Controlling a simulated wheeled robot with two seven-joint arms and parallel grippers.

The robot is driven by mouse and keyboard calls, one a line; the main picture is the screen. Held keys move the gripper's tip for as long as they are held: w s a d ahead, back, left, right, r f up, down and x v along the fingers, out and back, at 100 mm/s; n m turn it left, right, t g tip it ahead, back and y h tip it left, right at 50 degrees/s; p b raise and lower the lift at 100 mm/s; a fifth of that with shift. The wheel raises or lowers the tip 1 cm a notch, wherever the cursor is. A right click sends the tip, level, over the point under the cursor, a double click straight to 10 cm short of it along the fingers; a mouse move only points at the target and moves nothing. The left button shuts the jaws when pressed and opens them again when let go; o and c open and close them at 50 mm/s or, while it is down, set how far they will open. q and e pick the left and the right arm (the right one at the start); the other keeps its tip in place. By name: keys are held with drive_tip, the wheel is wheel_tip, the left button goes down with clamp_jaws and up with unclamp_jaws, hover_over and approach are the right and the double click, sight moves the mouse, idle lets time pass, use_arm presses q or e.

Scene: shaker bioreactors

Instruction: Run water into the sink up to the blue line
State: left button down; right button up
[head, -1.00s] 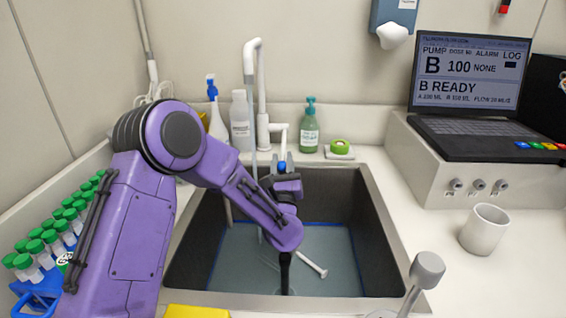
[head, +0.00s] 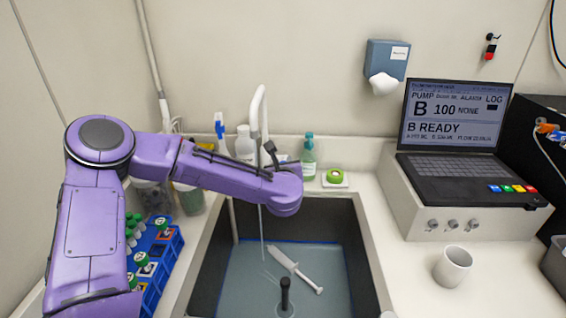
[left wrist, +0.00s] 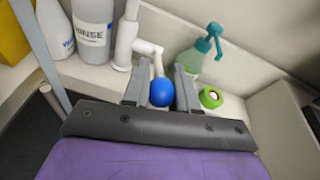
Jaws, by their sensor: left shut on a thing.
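The dark grey sink (head: 345,240) is at lower centre, with water (head: 240,275) in it. The blue line (head: 310,242) runs round the inner wall at about the water's edge; I cannot tell exactly how they compare. A thin stream (head: 262,232) falls from the white tap spout (head: 255,112). In the left wrist view, the tap lever's blue knob (left wrist: 162,93) sits between the fingers of my left gripper (left wrist: 161,88), which is shut on it. In the head view my purple wrist hides most of the lever. My right gripper is not in view.
A white syringe-like object (head: 297,270) lies in the sink by a dark upright pipe (head: 285,296). A green pump bottle (head: 308,160) and green tape roll (head: 335,176) stand behind. A blue tube rack (head: 165,245) is left; a white mug (head: 453,266) and laptop (head: 455,140) are right.

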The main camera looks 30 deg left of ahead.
use_arm(q)
drive_tip(key=shift+w+a+r+g+h+p, duration=0.2)
drive_tip(key=shift+w+r+g+h+p, duration=0.15)
drive_tip(key=shift+r+p, duration=0.3)
drive_tip(key=shift+r, duration=0.1)
drive_tip(key=c, duration=1.1)
unclamp_jaws()
drive_tip(key=shift+c, duration=0.2)
drive_tip(key=shift+s+d+b, duration=0.25)
drive_tip(key=shift+s+b, duration=0.05)
drive_tip(key=b+v, duration=0.2)
drive_tip(key=v, duration=0.7)
drive_tip(key=shift+s+d+r+b, duration=0.2)
drive_tip(key=shift+b, duration=0.2)
